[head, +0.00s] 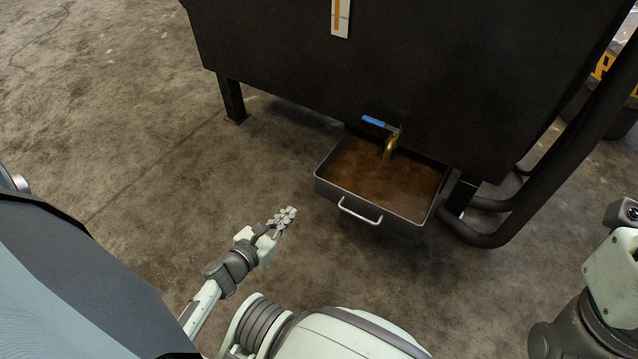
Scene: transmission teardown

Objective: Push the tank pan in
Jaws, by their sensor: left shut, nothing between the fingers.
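The tank pan (332,189) is a grey metal drip pan with brown liquid in it. It sits low under the front edge of the dark tank (290,70), its front part sticking out towards me. A light metal handle (360,211) is on its front wall. A brass tap (391,145) with a blue lever (374,122) hangs above the pan, and a brownish stream seems to fall from it. My left gripper (287,215) is shut and empty, to the left of the pan's front and apart from it. My right gripper is not in view.
A tank leg (233,99) stands on the floor at the left. Thick dark pipes (500,222) curve close to the pan's right side. The concrete floor (120,130) is clear to the left and in front of the pan.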

